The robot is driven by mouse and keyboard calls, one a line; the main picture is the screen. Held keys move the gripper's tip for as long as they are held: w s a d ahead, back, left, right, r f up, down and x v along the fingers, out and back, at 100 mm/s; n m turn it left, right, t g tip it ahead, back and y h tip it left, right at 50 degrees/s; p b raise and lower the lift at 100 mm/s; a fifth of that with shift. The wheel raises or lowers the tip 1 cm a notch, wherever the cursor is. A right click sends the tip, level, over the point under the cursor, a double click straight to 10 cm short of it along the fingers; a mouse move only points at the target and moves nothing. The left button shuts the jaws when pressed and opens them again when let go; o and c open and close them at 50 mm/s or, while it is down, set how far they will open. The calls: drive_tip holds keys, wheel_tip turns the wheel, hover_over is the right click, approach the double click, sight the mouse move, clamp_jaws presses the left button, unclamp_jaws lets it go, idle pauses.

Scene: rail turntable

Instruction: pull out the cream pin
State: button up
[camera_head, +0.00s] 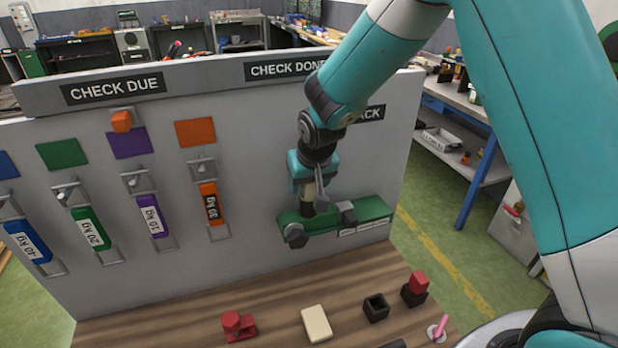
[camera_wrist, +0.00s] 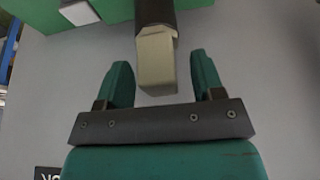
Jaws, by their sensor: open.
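The cream pin (camera_wrist: 156,62) stands out of a dark collar (camera_wrist: 155,12) on a green fixture (camera_head: 365,210) mounted on the grey panel. In the wrist view its cream end lies between the two green fingers of my gripper (camera_wrist: 161,66), with a visible gap on each side. My gripper is open and not closed on it. In the head view the cream pin (camera_head: 309,191) shows only in a small part beneath my gripper (camera_head: 316,188), which hides the rest.
Coloured weight tags, such as the orange one (camera_head: 212,204), hang at the panel's left. The wooden bench (camera_head: 270,298) below holds a red part (camera_head: 238,325), a cream block (camera_head: 316,324) and a black square socket (camera_head: 376,307). A side shelf (camera_head: 465,160) stands at right.

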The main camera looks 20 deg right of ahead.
drive_tip(key=c, duration=1.1)
drive_tip(key=shift+r+p, duration=0.45)
drive_tip(key=shift+r, duration=0.2)
drive_tip(key=shift+r+p, duration=2.1)
drive_tip(key=shift+r, duration=0.95)
wheel_tip(320, 180, up, 5)
drive_tip(key=p, duration=0.3)
drive_tip(key=shift+f, duration=0.1)
